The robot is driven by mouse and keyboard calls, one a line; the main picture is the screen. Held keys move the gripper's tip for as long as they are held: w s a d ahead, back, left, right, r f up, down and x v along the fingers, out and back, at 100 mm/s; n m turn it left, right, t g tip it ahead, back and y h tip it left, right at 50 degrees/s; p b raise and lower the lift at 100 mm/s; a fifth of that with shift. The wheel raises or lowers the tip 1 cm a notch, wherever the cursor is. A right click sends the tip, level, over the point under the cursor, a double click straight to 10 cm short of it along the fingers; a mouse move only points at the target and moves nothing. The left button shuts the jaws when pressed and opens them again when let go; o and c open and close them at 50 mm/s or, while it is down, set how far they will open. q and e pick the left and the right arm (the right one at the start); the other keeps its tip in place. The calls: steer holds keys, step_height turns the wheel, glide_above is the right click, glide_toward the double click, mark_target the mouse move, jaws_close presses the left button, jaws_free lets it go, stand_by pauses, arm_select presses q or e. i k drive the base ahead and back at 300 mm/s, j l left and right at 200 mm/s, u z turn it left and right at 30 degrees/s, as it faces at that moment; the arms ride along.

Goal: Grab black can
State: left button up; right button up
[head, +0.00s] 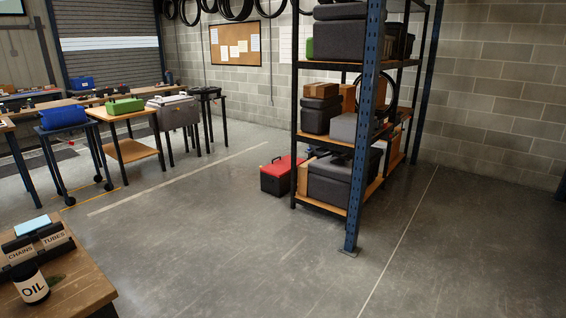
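A black can (31,285) with a white label reading "OIL" stands on the wooden table (84,283) at the bottom left of the head view. It appears slightly tilted in the picture. It is close in front of the dark bins labelled "CHAINS" (20,255) and "TUBES" (54,240); I cannot tell whether it touches them. Neither of my grippers is in view.
A blue-post shelf rack (362,150) with dark cases stands right of centre. A red and black toolbox (281,176) sits on the floor beside it. Workbenches with a green bin (124,106) and blue bin (62,117) stand back left. The middle floor (220,240) is clear.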

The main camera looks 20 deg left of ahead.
mark_target(30, 282)
steer(key=i+j+u, duration=0.1)
steer(key=i+u, duration=0.3)
steer(key=i, duration=0.2)
steer(key=i+l+u, duration=0.15)
steer(key=i+u, duration=0.2)
steer(key=i, duration=0.25)
steer(key=i+u, duration=0.3)
steer(key=i, duration=0.95)
steer(key=u, duration=3.6)
